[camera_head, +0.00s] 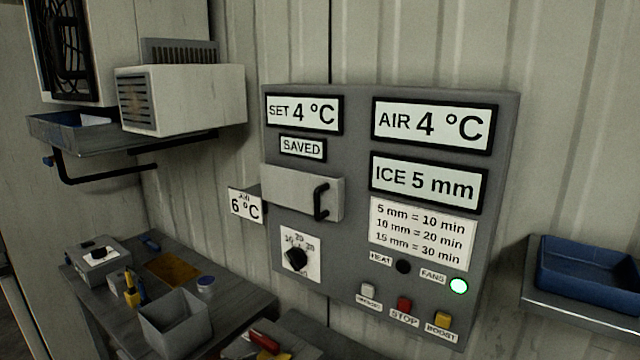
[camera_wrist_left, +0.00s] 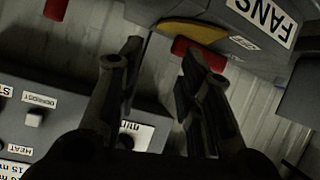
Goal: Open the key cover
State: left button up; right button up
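The key cover (camera_head: 295,190) is a light grey box front with a black vertical bar handle (camera_head: 321,202) at its right end. It sits on the left half of the grey control panel (camera_head: 350,145), under the SAVED label, and looks closed. What is behind it is hidden. My left gripper (camera_wrist_left: 160,52) shows only in the left wrist view, with its two dark fingers apart and nothing between them. Part of a panel with HEAT and DEFROST labels (camera_wrist_left: 38,102) shows at the left of that view. My right gripper is in neither view.
A small 6 °C display (camera_head: 245,205) sticks out left of the cover. A cluttered workbench (camera_head: 225,300) stands lower left; a blue tray (camera_head: 590,275) sits right.

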pick_arm(q)
jog(key=w+d+r+m+t+h+p, duration=0.1)
jog(key=w+r+h, duration=0.1)
jog(key=r, duration=0.8)
jog(key=w+d+r+m+h+p, duration=0.1)
jog(key=d+r, duration=0.1)
jog(key=r, duration=0.8)
jog(key=m+h+p, duration=0.1)
jog(key=m+h, duration=0.2)
jog(key=h, duration=0.1)
send_near(315, 205)
jog(key=p+x, duration=0.4)
jog(key=x, duration=0.5)
jog(key=shift+w+r, duration=0.15)
jog(key=shift+r, duration=0.05)
jog(key=shift+w+d+p, duration=0.3)
jog(key=shift+w+d, duration=0.1)
jog(key=shift+d, duration=0.05)
jog(key=shift+w+d+f, duration=0.1)
jog(key=shift+f, duration=0.05)
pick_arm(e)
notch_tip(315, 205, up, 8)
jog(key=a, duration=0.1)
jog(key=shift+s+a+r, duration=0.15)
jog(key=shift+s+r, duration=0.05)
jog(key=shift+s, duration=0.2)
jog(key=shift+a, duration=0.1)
